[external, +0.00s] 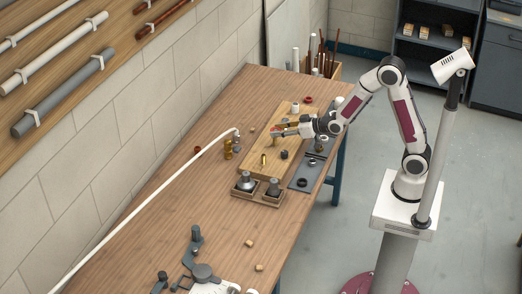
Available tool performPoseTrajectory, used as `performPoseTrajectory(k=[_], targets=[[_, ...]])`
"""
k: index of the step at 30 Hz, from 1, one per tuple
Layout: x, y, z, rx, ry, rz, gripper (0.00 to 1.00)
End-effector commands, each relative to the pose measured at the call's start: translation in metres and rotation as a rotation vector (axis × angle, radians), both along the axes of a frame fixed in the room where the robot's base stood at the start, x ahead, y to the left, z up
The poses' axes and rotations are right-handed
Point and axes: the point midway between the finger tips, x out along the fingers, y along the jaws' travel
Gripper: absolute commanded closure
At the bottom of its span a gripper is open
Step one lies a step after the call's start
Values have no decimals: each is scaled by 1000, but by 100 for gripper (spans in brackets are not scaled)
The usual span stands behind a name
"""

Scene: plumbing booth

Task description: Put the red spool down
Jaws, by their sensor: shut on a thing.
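My gripper (282,131) is over the light wooden board (251,167) on the workbench, reaching in from the right. It is shut on a small reddish thing (276,130) at its fingertips, which looks like the red spool. The thing is small, and the fingers partly hide it. I cannot tell whether it touches the board or hangs just above it.
A grey mat (312,172) with rings lies to the right. Two metal parts sit in a wooden tray (258,198) in front. A white pipe (150,205) runs along the left.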

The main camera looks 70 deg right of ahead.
Motion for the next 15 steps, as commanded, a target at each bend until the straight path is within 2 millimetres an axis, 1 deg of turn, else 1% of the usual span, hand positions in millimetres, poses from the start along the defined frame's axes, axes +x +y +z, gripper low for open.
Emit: performPoseTrajectory(k=[5,8,11,15], targets=[[0,10,0,-1,0,17,79],[-1,22,-3,0,1,38,79],[-2,41,-7,0,1,69,79],[-4,76,-15,-2,2,129,79]])
